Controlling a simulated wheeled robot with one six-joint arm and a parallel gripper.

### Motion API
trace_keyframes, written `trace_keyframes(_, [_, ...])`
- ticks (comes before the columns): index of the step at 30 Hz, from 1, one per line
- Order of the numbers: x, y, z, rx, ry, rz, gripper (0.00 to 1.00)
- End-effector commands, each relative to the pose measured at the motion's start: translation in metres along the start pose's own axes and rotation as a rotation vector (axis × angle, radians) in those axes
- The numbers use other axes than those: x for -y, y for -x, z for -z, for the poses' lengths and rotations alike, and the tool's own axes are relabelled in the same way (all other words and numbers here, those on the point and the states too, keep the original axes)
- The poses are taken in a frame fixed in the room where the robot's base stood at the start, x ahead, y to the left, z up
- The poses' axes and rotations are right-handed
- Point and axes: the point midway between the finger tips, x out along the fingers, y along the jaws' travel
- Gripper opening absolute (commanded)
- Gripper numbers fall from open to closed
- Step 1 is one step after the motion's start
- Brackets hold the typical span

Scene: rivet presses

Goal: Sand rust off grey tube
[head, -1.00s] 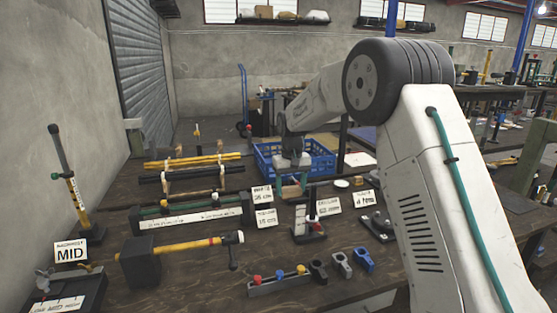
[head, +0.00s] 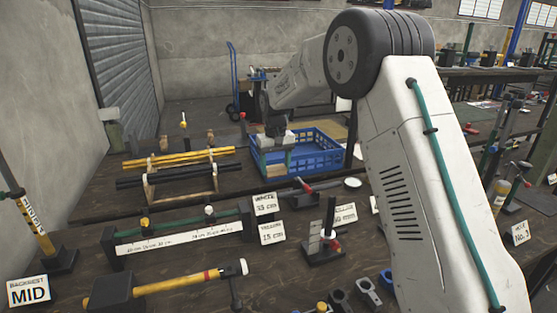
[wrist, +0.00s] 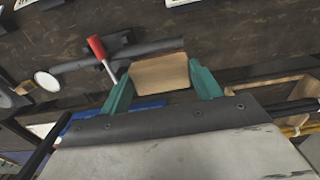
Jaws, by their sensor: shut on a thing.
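My gripper (wrist: 162,82) has green fingers and is shut on a tan block (wrist: 160,74), seen best in the wrist view. In the head view my gripper (head: 276,160) is at the near left of the blue crate. A dark grey tube (wrist: 78,64) lies in a clamp with a red handle (wrist: 97,47); the block is beside or over the tube's right part, and I cannot tell whether they touch. The clamp's red handle (head: 304,185) also shows in the head view, right of and nearer than my gripper. Rust on the tube is not clear.
A blue crate (head: 325,160) stands behind the clamp. A wooden rack with yellow and black bars (head: 170,180) is to the left.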

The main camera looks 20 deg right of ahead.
Motion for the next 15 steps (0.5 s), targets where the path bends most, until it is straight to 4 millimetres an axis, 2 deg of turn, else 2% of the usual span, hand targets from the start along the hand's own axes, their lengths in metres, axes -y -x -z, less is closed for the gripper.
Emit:
trace_keyframes(6, [-0.021,-0.014,-0.001,0.002,-0.024,0.000,0.45])
trace_keyframes(15, [-0.024,-0.042,-0.002,0.003,-0.027,0.000,0.45])
